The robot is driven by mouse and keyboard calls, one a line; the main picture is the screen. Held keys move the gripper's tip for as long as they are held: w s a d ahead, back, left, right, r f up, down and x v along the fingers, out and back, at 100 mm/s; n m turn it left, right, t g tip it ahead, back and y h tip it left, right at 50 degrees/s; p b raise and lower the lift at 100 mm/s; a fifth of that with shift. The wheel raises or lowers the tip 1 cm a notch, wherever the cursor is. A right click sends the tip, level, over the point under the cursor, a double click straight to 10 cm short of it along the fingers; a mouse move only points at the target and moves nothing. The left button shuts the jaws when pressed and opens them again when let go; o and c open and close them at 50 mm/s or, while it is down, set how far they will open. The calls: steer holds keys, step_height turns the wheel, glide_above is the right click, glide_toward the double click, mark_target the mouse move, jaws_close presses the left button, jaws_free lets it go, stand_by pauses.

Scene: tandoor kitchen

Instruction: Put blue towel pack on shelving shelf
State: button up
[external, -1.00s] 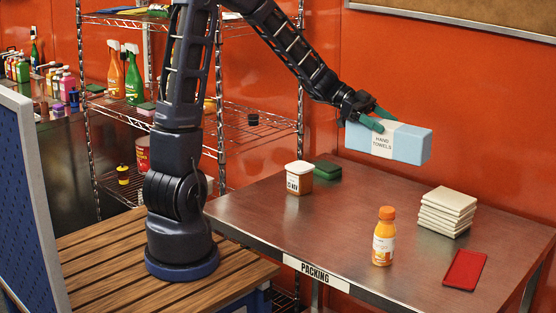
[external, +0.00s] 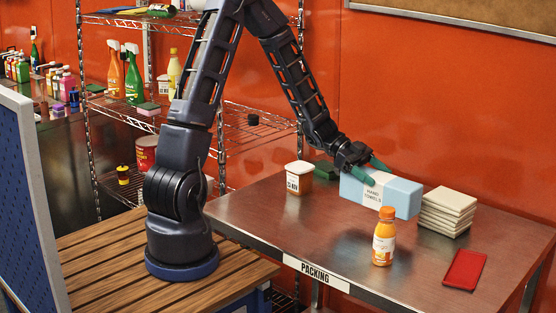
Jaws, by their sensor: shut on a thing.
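The blue towel pack (external: 402,197), a light blue block with a white "HAND TOWELS" band, is low over the packing table (external: 330,225). I cannot tell whether its underside touches the table. My gripper (external: 370,176), with green fingers, is shut on the pack from above and behind, near its labelled band. The wire shelving (external: 270,135) stands at the back left, behind my arm. Its middle shelf holds spray bottles (external: 134,80) and a small dark item; my arm hides part of it.
An orange bottle (external: 383,238) stands just in front of the pack. Stacked cream cloths (external: 447,211) are close at its right. A white-and-brown tub (external: 299,178) and a dark green block (external: 326,170) are to its left. A red tray (external: 464,269) lies front right.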

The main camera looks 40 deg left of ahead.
mark_target(373, 194)
steer(key=shift+f, duration=3.25)
steer(key=shift+f, duration=0.15)
steer(key=o, duration=1.3)
steer(key=shift+r, duration=0.2)
